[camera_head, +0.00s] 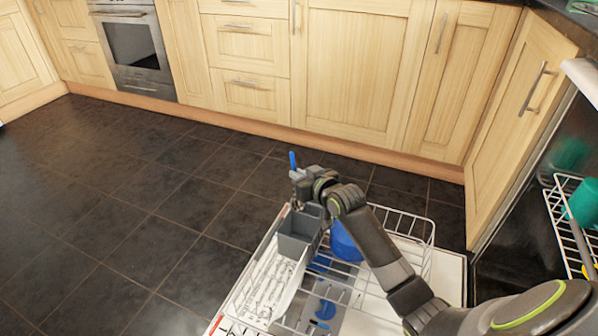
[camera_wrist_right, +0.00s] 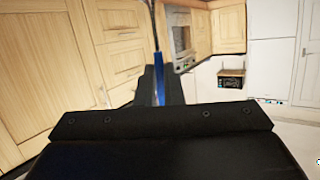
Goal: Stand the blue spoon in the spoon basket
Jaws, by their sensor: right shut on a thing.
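The blue spoon (camera_head: 292,159) shows as a short blue piece sticking up from my right gripper (camera_head: 299,177) in the head view. In the right wrist view the spoon (camera_wrist_right: 159,84) is a blue strip between the dark fingers (camera_wrist_right: 158,95), with a thin grey part running up from it. My right gripper is shut on it. The grey spoon basket (camera_head: 297,246) sits on the dishwasher rack, below the gripper in the picture. The gripper and spoon appear above and apart from it. The spoon's lower part is hidden. My left gripper is not in view.
The pulled-out white wire rack (camera_head: 412,226) holds a blue rounded item (camera_head: 345,242) right of the basket and flatter blue pieces (camera_head: 325,310). Teal items (camera_head: 583,203) stand on another rack at the right. Wooden cabinets (camera_head: 360,75) line the back. Dark tiled floor (camera_head: 130,200) lies open at left.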

